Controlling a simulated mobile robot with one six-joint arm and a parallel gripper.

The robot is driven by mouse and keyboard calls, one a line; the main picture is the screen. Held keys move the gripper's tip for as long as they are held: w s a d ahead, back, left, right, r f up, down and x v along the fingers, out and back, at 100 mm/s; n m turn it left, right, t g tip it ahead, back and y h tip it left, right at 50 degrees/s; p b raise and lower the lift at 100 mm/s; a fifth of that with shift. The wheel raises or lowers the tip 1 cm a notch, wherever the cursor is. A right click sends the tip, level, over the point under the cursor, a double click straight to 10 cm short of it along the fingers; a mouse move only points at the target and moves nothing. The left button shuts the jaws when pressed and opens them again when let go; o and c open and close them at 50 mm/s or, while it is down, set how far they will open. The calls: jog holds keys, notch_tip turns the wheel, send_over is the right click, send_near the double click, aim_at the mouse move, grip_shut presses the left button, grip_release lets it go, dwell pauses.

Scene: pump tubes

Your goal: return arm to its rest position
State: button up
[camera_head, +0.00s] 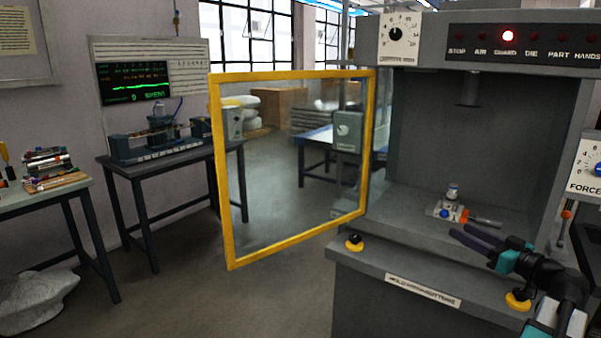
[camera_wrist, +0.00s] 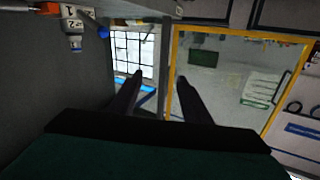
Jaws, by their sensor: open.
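My gripper (camera_head: 460,231) is open and empty in front of the press opening in the head view. Its two dark fingers point left. In the wrist view the fingers of my gripper (camera_wrist: 160,78) stand apart with nothing between them. A small fixture (camera_head: 451,211) with a blue knob and an orange-tipped handle sits on the press bed, behind my gripper and apart from it. A pale cylindrical piece (camera_head: 453,192) stands upright on it. The wrist view shows the fixture (camera_wrist: 76,22) upside down at top left.
A yellow-framed clear guard (camera_head: 227,200) stands swung open left of the press (camera_head: 400,150). Yellow-ringed buttons (camera_head: 354,243) (camera_head: 518,300) sit on the press front. The red GUARD lamp (camera_head: 508,36) is lit.

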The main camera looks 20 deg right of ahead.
jog(key=w+a+f+n+g+y+p, duration=0.1)
jog(key=w+a+f+g+y, duration=0.1)
jog(key=w+a+f, duration=0.35)
jog(key=w+a+f+g+y, duration=0.1)
jog(key=w+a+f+y, duration=0.15)
jog(key=a+f, duration=0.55)
jog(key=w+a+f+n+g+y+p, duration=0.15)
jog(key=w+a+f, duration=0.3)
jog(key=a, duration=0.55)
jog(key=s+a+f+g+y+p, duration=0.1)
jog(key=s+a+f+g, duration=0.2)
jog(key=a+f+g, duration=1.15)
jog(key=s+a+f+n+g+h+p, duration=0.1)
jog(key=s+a+f+h+p, duration=0.15)
jog(key=s+a+f, duration=1.85)
jog(key=s+d+f+g+h, duration=0.35)
jog(key=s+f, duration=0.25)
jog(key=s, duration=0.4)
jog(key=s+d+m+h, duration=0.1)
jog(key=d+m+h, duration=0.3)
jog(key=d, duration=0.3)
jog(key=shift+f, duration=0.35)
